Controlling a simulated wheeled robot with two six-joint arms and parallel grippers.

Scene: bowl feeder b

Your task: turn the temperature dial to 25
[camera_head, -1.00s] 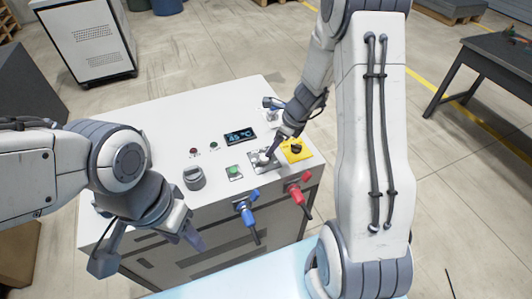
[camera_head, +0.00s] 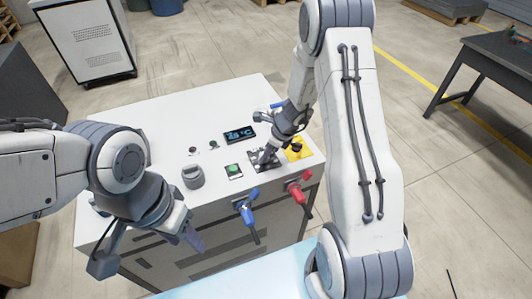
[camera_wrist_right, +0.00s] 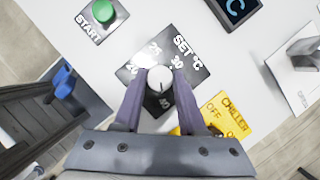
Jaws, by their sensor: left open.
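The temperature dial is a pale round knob (camera_wrist_right: 160,79) on a dark plate marked SET °C (camera_wrist_right: 190,55), with 20 and 30 readable and other marks partly covered. In the head view the plate (camera_head: 256,157) lies on the white console top. My right gripper (camera_wrist_right: 160,75) has its fingers closed on both sides of the knob; it also shows in the head view (camera_head: 264,157), hiding most of the knob. The display (camera_head: 240,134) reads about 26 °C; its last digit is blurred. My left gripper (camera_head: 150,250) is open and empty at the console's front left.
A green START button (camera_head: 234,171) and a grey knob (camera_head: 193,176) lie left of the dial. A yellow CHILLER switch plate (camera_head: 298,151) is close on its right. Blue (camera_head: 247,214) and red (camera_head: 301,197) handles stick out from the console front.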

